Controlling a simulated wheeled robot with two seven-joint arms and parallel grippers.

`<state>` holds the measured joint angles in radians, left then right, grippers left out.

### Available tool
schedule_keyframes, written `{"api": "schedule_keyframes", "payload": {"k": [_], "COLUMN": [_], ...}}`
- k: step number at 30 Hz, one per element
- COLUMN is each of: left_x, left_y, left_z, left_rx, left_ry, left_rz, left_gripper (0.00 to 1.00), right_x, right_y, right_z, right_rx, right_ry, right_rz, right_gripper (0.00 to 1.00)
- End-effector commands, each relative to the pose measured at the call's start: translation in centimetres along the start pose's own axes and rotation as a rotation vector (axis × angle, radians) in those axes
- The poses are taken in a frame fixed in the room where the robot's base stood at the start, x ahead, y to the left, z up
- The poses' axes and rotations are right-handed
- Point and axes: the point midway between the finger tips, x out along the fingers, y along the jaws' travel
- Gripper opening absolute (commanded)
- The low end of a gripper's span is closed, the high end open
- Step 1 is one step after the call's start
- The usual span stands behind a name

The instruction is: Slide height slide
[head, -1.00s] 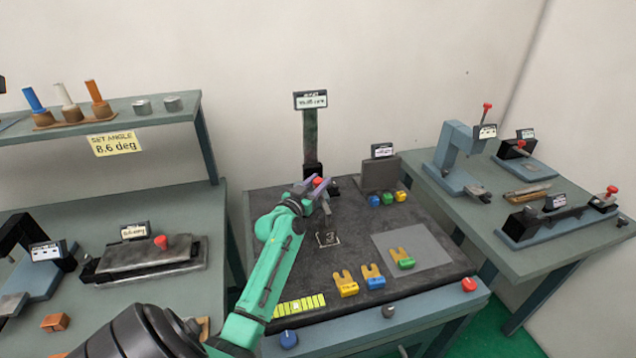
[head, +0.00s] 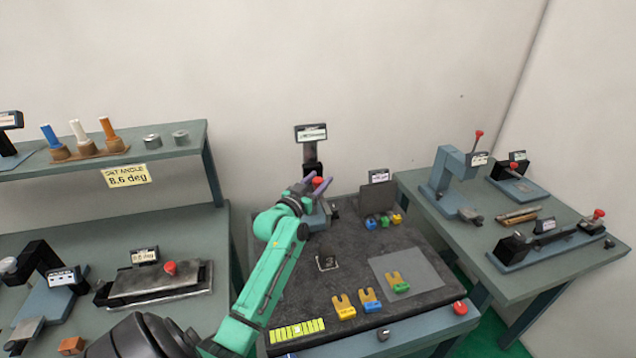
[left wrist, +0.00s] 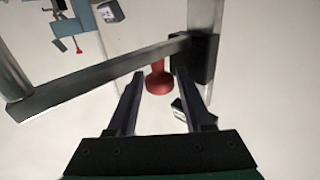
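The height slide is an upright dark post (head: 311,150) at the back of the middle table, with a display (head: 311,133) on top; its digits are unreadable. A black carriage on the post bears a red knob (head: 318,181), which also shows in the left wrist view (left wrist: 158,82). My left gripper (head: 316,184) has its fingers on either side of the knob, close to its sides. In the left wrist view the gripper (left wrist: 158,78) frames the knob between its fingertips. My right gripper is not in view.
The middle table holds a grey plate (head: 378,200), colored blocks, yellow forked pieces (head: 343,306) and a grey mat (head: 428,272). A side table (head: 520,275) with red-knobbed fixtures stands at right. A left bench and shelf (head: 80,170) carry more fixtures. Bare table surrounds the center square.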

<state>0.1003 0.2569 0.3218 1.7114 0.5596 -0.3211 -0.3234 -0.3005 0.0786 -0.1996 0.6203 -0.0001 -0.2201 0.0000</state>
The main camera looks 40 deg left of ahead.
Motion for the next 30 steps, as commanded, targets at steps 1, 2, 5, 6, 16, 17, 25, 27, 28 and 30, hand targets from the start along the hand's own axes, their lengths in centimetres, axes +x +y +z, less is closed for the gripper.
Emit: {"api": "schedule_keyframes", "payload": {"k": [1, 2, 5, 6, 16, 17, 25, 27, 28, 30], "left_x": [0.0, 0.0, 0.0, -0.1, -4.0, -4.8, -12.0, -13.3, -13.7, -14.3], "left_y": [0.0, 0.0, 0.0, 0.0, 0.1, 0.0, 0.1, 0.0, 0.0, 0.0], "left_z": [0.1, 0.1, 0.2, 0.3, 0.8, 0.8, 0.8, 0.7, 0.6, 0.4], "left_rx": [0.000, -0.001, -0.001, -0.001, 0.000, 0.000, 0.002, 0.001, 0.001, -0.001], "left_ry": [-0.002, -0.003, -0.005, -0.006, -0.008, -0.008, -0.009, -0.007, -0.007, -0.006], "left_rz": [0.000, 0.000, 0.000, 0.001, 0.001, 0.001, 0.001, 0.000, 0.000, 0.000], "left_gripper": [0.50, 0.50, 0.50, 0.50, 0.50, 0.50, 0.50, 0.50, 0.50, 0.50], "right_x": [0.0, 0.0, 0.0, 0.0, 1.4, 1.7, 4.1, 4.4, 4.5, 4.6], "right_y": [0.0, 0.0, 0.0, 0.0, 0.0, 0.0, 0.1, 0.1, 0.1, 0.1], "right_z": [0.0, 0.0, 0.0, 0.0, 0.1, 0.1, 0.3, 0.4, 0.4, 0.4], "right_rx": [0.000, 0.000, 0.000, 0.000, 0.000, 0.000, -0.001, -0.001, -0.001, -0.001], "right_ry": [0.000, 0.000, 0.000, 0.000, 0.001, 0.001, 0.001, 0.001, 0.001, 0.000], "right_rz": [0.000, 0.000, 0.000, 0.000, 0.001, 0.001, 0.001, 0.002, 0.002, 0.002], "right_gripper": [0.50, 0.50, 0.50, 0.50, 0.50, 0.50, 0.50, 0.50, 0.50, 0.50]}}
